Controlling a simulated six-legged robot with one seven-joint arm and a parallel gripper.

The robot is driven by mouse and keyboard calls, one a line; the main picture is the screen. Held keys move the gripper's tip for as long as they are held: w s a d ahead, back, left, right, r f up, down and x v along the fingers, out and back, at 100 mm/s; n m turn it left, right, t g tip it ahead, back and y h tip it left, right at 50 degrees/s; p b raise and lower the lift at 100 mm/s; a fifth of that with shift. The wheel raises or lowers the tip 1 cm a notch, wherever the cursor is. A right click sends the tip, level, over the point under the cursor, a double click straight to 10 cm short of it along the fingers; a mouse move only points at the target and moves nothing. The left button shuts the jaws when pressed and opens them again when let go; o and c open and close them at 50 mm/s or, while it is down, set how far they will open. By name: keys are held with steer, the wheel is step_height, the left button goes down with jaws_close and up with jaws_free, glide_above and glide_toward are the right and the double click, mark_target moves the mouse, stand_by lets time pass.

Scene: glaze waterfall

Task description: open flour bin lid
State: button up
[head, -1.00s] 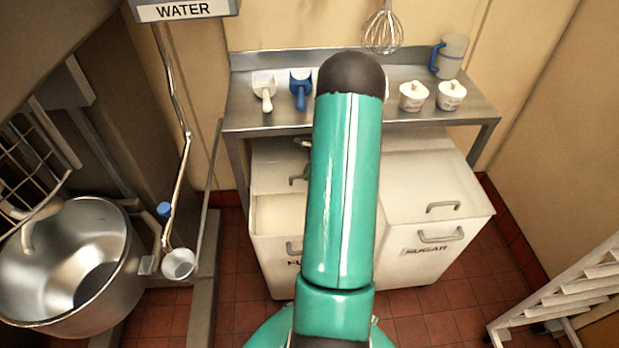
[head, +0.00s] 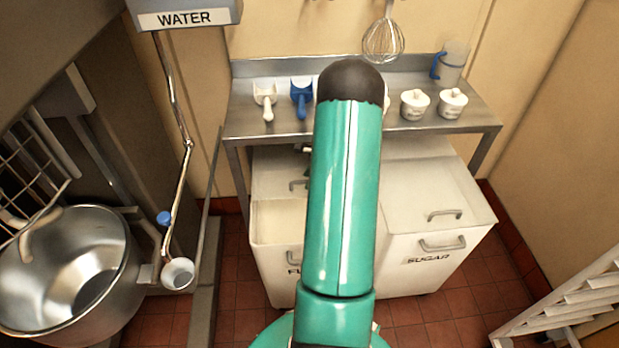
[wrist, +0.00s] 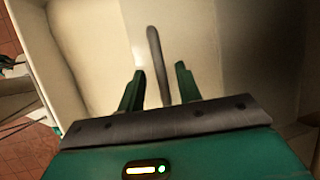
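The flour bin (head: 275,270) is the white bin on the left under the steel table, its label partly hidden behind my arm. Its lid (head: 275,175) sits back from the front edge, and pale flour or interior (head: 280,220) shows in the opening. The lid carries a grey handle (head: 297,185). In the wrist view my gripper (wrist: 159,85) is open, its two green fingers apart, with a dark grey bar handle (wrist: 156,60) between and beyond them. I see no clear contact. In the head view my arm hides most of the gripper.
The closed sugar bin (head: 430,195) stands to the right. Scoops (head: 302,95) and lidded white pots (head: 452,103) stand on the steel table (head: 430,125) above. A steel mixing bowl (head: 75,270) is at left, a white rack (head: 570,300) at lower right.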

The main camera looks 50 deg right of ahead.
steer(key=v, duration=1.3)
steer(key=shift+r, duration=0.35)
steer(key=shift+s, duration=0.1)
steer(key=shift+c, duration=0.2)
